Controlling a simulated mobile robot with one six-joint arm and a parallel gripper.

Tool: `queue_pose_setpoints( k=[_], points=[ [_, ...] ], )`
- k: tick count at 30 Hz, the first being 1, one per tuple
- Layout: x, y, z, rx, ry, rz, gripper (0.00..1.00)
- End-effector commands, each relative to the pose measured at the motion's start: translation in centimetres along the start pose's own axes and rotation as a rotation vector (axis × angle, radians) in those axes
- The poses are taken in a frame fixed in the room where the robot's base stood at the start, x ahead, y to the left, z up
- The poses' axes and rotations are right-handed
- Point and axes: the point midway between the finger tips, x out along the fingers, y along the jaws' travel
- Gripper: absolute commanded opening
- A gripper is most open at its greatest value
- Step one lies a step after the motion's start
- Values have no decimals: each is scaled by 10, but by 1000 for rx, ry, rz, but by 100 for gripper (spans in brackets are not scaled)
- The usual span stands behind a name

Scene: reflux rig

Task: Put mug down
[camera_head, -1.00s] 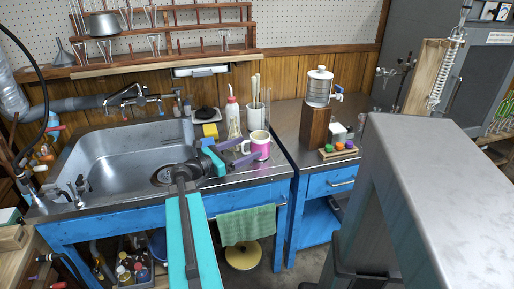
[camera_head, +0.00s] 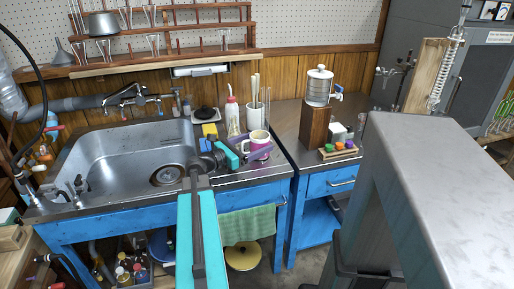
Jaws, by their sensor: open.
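The mug (camera_head: 258,138) stands upright on the metal counter to the right of the sink. It is pink with a cream rim and inside. My gripper (camera_head: 255,149) reaches it from the left, with its purple fingers open. One finger crosses in front of the mug's lower body, and the other is at its left side, partly hidden. I cannot tell whether either finger touches the mug.
The steel sink (camera_head: 140,152) lies to the left. A white bottle with a red tip (camera_head: 232,117) and a container of rods (camera_head: 256,117) stand close behind the mug. A green towel (camera_head: 247,225) hangs below. A wooden block (camera_head: 315,126) carries a metal vessel to the right.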

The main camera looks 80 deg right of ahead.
Motion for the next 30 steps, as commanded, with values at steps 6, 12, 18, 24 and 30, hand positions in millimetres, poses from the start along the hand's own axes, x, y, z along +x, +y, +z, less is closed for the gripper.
queue_pose_setpoints(
  k=[6, 12, 18, 24, 30],
  points=[
    [10, 0, 0, 0, 0, 1, 82],
    [9, 0, 0, 0, 0, 1, 82],
    [9, 0, 0, 0, 0, 1, 82],
    [9, 0, 0, 0, 0, 2, 63],
    [9, 1, 0, 0, 0, 2, 30]
  ],
)
